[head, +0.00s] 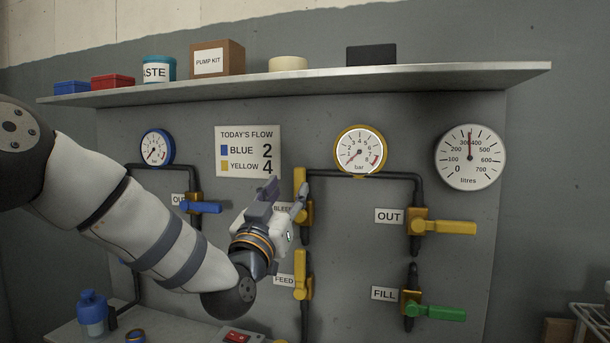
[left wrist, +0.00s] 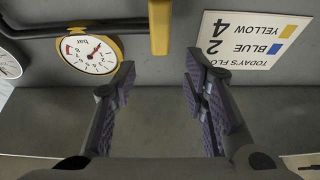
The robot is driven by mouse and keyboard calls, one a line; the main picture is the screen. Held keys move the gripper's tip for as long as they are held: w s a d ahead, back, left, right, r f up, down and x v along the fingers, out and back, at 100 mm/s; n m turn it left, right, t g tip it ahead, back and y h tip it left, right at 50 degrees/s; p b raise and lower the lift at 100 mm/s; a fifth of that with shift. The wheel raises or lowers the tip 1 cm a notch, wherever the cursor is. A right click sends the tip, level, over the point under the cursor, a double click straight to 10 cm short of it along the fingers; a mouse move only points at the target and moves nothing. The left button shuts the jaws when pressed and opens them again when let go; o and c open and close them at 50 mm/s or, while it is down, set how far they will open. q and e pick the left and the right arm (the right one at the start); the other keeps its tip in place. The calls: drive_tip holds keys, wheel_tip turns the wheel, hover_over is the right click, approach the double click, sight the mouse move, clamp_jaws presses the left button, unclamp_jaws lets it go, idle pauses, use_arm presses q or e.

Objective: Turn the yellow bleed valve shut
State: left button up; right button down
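The yellow bleed valve (head: 299,180) is on the dark pipe left of the yellow-rimmed gauge, its handle pointing straight up, in line with the pipe. Its BLEED label (head: 282,208) is partly hidden by my left gripper (head: 282,194). That gripper is in front of the panel, just left of the valve, with its fingers apart. In the left wrist view, which is upside down, the open, empty fingers (left wrist: 160,75) point toward the yellow handle (left wrist: 160,27), which shows at the top edge between them. Any contact cannot be told. My right gripper is in neither view.
The yellow feed valve (head: 301,275) is below, handle up. The yellow OUT (head: 448,227) and green FILL (head: 440,313) handles point right. The yellow-rimmed gauge (head: 360,150) and flow sign (head: 248,136) are close by. A shelf (head: 300,79) juts out above.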

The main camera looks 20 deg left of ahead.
sight(298, 179)
use_arm(q)
drive_tip(key=x, duration=0.5)
drive_tip(key=f+b+x, duration=0.1)
drive_tip(key=x, duration=0.1)
drive_tip(key=shift+w, duration=0.55)
drive_tip(key=shift+w+r, duration=0.35)
drive_tip(key=shift+r, duration=0.15)
clamp_jaws()
